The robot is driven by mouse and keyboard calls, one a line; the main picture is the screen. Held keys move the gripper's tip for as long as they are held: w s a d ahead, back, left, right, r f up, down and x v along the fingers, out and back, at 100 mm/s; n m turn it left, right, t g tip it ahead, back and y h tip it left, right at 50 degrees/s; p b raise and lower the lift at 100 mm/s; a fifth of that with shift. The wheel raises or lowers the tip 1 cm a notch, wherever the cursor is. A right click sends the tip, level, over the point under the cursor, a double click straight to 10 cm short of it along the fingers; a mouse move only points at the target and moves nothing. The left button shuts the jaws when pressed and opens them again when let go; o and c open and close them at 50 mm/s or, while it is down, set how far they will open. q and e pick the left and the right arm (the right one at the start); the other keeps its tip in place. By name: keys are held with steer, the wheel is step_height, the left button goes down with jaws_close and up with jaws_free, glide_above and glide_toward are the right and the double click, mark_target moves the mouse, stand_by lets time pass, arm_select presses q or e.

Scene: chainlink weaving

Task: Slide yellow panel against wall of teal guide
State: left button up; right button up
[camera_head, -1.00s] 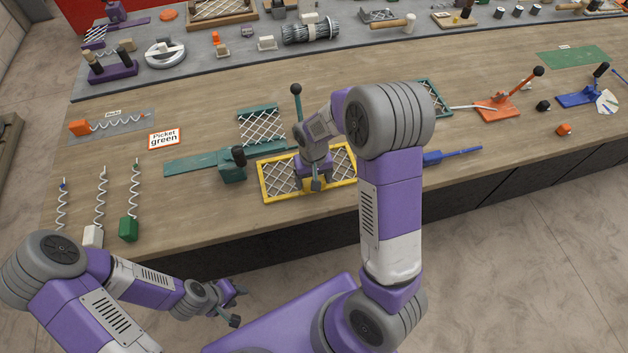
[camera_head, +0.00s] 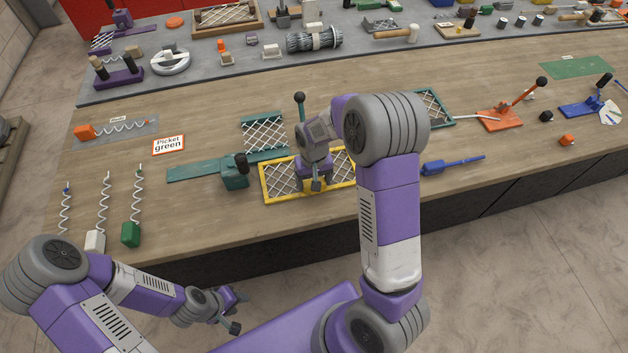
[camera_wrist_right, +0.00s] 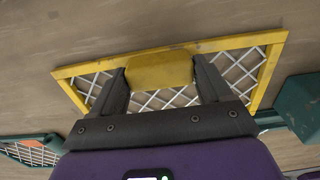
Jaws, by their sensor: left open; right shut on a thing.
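The yellow panel (camera_head: 302,197) is a rectangular frame with white chainlink mesh, lying flat on the wooden bench. My right gripper (camera_head: 314,184) is over its middle. In the right wrist view the right gripper (camera_wrist_right: 160,76) is shut on the panel's yellow block (camera_wrist_right: 160,69). The teal guide (camera_head: 203,168) is a long flat bar with a black-knobbed block (camera_head: 235,178) left of the panel. The bar's right end runs along the panel's far edge, very close; I cannot tell whether they touch. My left gripper (camera_head: 238,311) is open and empty, off the bench's front edge.
A teal-framed mesh piece (camera_head: 264,133) lies behind the guide, and another (camera_head: 435,107) lies right of my right arm. A black-knobbed lever (camera_head: 300,103) stands behind the panel. A blue tool (camera_head: 452,164) lies to the right. Bare bench lies left of the panel's front.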

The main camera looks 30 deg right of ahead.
steer(key=o, duration=1.3)
steer(key=shift+s, duration=0.1)
steer(key=shift+c, duration=0.2)
step_height(320, 180, up, 8)
steer(key=shift+f+p, duration=0.25)
steer(key=shift+p, duration=0.45)
